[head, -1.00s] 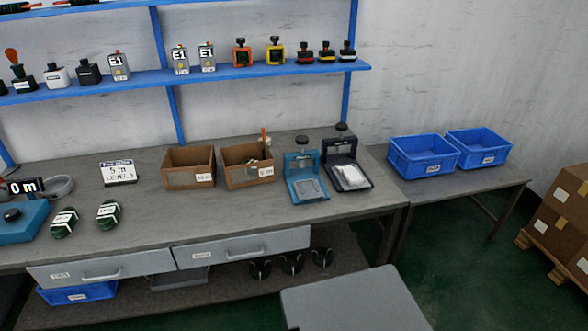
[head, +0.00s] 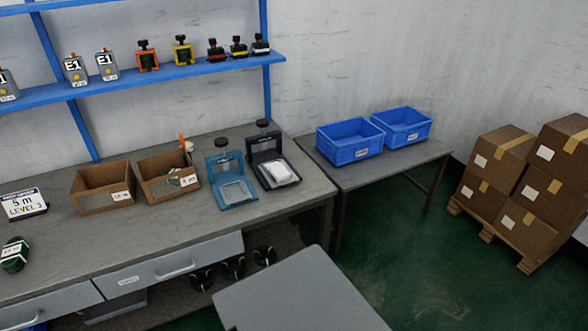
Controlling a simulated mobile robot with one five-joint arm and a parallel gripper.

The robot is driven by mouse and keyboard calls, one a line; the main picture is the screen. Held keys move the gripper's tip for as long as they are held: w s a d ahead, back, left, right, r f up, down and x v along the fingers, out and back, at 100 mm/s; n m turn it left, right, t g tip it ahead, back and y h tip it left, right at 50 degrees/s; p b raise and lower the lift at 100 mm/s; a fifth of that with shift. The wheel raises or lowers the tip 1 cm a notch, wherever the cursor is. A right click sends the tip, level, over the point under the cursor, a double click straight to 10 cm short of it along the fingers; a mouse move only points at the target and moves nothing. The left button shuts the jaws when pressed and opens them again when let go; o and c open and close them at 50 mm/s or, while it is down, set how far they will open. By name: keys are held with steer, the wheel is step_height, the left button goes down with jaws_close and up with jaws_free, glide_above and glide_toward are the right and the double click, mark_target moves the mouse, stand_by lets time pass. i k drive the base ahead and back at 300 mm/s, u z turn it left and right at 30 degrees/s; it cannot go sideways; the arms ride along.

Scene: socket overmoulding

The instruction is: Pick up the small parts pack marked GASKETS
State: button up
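No pack with a readable GASKETS mark shows in the head view. A white pad-like item (head: 279,172) lies on the dark clamp stand (head: 262,148), and a greyish flat item (head: 234,192) lies on the blue clamp stand (head: 221,169); I cannot tell what either is. The left brown bin (head: 92,204) looks empty inside. The right brown bin (head: 158,191) holds small items that I cannot make out. A grey drawer (head: 205,255) below the bench top is shut, and the small label on a drawer front is too small to read. My gripper is not in view.
Two blue crates (head: 345,155) (head: 405,136) stand on a side table (head: 372,178). Stacked cartons (head: 500,160) sit on a pallet at the right. Green floor (head: 400,260) between them is clear. A grey flat top (head: 300,295) fills the bottom middle.

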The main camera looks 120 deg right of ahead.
mark_target(277, 170)
steer(key=u, duration=0.05)
steer(key=k, duration=2.4)
steer(key=z, duration=1)
steer(key=i, duration=1.5)
steer(key=z, duration=0.05)
